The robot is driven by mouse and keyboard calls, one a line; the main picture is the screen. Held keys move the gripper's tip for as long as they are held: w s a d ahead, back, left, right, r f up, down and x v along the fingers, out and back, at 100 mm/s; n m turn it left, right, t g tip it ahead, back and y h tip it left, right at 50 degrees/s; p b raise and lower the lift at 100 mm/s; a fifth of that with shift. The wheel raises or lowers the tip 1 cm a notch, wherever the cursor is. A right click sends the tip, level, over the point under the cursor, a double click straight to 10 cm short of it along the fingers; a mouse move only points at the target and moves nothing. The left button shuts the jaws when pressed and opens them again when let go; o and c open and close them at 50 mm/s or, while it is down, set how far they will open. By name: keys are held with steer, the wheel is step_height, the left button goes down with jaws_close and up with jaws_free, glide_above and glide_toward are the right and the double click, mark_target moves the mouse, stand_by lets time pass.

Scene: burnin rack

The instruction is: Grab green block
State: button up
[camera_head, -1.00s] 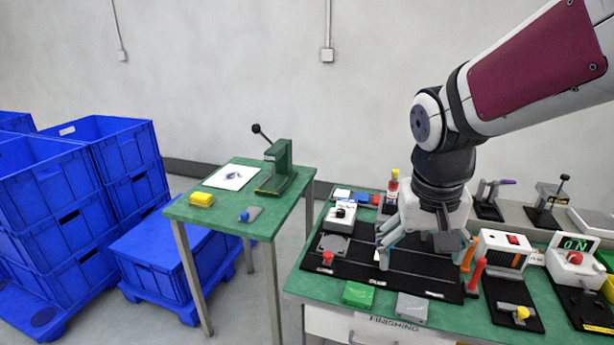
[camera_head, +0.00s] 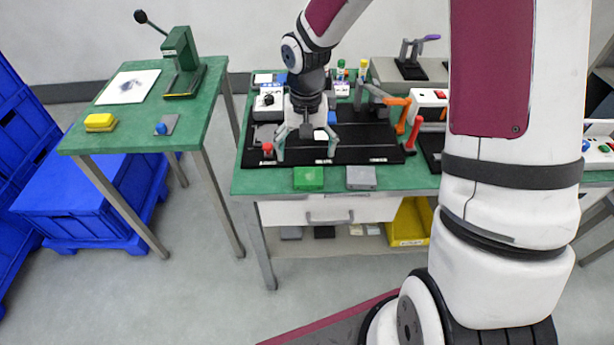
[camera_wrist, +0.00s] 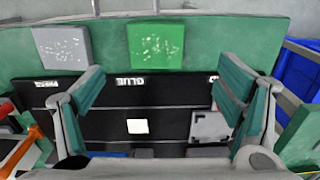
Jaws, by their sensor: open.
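The green block (camera_head: 309,178) lies flat on the front edge strip of the green workbench, left of a grey block (camera_head: 361,177). In the wrist view the green block (camera_wrist: 156,46) is at the upper middle, with the grey block (camera_wrist: 61,47) to its left. My gripper (camera_head: 306,152) is above the black mat, just behind the green block, pointing down. Its fingers also show in the wrist view (camera_wrist: 170,88), spread wide with nothing between them. The green block lies beyond the fingertips in that view, and no contact shows.
A black mat (camera_head: 345,154) with labels fills the bench behind the blocks. A red knob (camera_head: 267,149) stands left of my gripper; orange and red handles (camera_head: 413,134) stand right. A side table (camera_head: 205,114) is at left. The bench's front edge is close to the blocks.

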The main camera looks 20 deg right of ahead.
mark_target(309, 176)
steer(key=f, duration=0.8)
steer(key=shift+s+d, duration=0.15)
steer(key=shift+d, duration=0.15)
steer(key=shift+c, duration=0.6)
steer(key=c, duration=1.1)
